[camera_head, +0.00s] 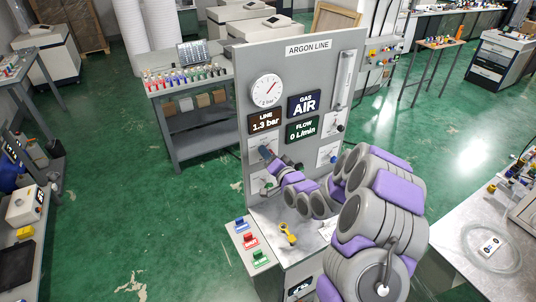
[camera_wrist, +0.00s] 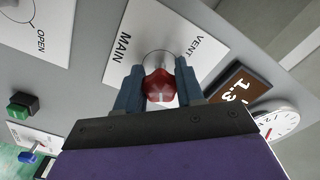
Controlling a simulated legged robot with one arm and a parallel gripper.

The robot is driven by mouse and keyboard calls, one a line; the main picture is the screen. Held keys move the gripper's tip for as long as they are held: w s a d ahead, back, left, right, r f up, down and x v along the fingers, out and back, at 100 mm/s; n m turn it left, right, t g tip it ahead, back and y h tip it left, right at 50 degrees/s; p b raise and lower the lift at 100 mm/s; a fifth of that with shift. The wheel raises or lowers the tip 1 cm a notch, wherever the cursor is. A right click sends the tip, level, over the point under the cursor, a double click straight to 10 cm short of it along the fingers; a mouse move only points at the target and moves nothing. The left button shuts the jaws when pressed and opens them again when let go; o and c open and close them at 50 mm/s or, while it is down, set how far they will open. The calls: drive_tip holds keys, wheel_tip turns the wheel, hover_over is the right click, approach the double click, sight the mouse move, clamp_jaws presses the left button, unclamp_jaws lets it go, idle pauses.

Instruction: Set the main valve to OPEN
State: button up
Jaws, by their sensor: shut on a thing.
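The ARGON LINE panel (camera_head: 247,90) stands upright in the head view. In the wrist view, a red knob (camera_wrist: 160,86) sits on a white plate (camera_wrist: 145,30) lettered MAIN and VENT. My gripper (camera_wrist: 160,80) has one blue finger on each side of the knob and is shut on it. In the head view, my gripper (camera_head: 267,153) is at the panel's left side, below the LINE display (camera_head: 264,122), which reads 1.3 bar; the knob is hidden there. Another plate (camera_wrist: 50,22) lettered OPEN shows at the wrist view's upper left. The knob's pointed setting cannot be read.
A gauge (camera_head: 266,90), a GAS display (camera_head: 304,103) reading AIR and a FLOW display (camera_head: 301,128) reading 0 L/min are on the panel. A yellow item (camera_head: 288,233) and blue, red and green tagged pieces stand below. Green floor is clear at left.

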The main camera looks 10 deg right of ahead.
idle(0.5)
drive_tip(key=o, duration=1)
drive_tip(key=shift+w+d+f, duration=0.1)
drive_tip(key=shift+s+d, duration=0.1)
drive_tip(key=shift+s, duration=0.1)
drive_tip(key=p+v, duration=1)
drive_tip(key=v, duration=0.7)
